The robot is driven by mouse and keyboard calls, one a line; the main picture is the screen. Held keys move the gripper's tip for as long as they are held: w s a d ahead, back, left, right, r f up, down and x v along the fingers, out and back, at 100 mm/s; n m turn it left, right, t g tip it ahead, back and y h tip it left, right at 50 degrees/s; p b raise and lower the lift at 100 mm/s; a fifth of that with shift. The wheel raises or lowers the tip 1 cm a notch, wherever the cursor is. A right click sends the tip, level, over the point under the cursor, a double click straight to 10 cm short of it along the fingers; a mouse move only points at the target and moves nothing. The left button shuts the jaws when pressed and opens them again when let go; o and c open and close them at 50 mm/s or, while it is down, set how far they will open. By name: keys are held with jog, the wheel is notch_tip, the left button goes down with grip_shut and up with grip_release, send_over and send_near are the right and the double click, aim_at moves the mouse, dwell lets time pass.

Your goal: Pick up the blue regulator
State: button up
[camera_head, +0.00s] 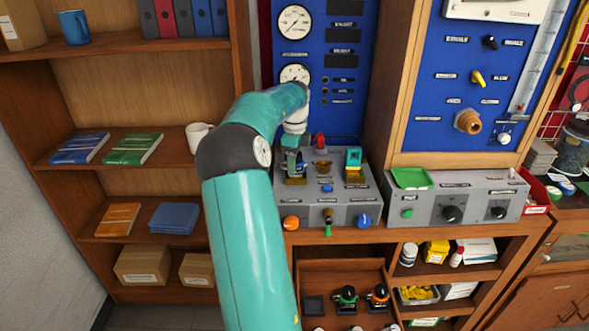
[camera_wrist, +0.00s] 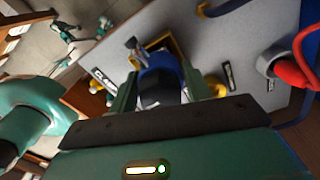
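The blue regulator (camera_wrist: 158,72) shows in the wrist view as a blue, arched part with a dark body. It sits between the two green fingers of my gripper (camera_wrist: 160,80), in front of a yellow stand (camera_wrist: 178,42) on the grey bench top. Little or no gap shows beside it, and I cannot tell whether the fingers press on it. In the head view my gripper (camera_head: 294,163) points down at the left of the grey test bench (camera_head: 335,192). There the fingers and wrist hide most of the regulator.
A teal device (camera_head: 353,158) stands on the bench to the right, with a red knob (camera_head: 320,141) between. A blue gauge panel (camera_head: 341,107) rises close behind. A green tray (camera_head: 411,178) lies farther right. A red part (camera_wrist: 290,74) is near the wrist view's right edge.

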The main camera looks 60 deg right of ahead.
jog(key=c, duration=0.6)
jog(key=shift+c, duration=0.2)
jog(key=shift+r, duration=0.1)
jog(key=shift+r, duration=0.4)
notch_tip(320, 180, up, 2)
jog(key=shift+r, duration=0.1)
jog(key=s+a+r, duration=0.7)
jog(key=a+r, duration=0.2)
jog(key=a, duration=0.3)
jog(key=shift+r, duration=0.35)
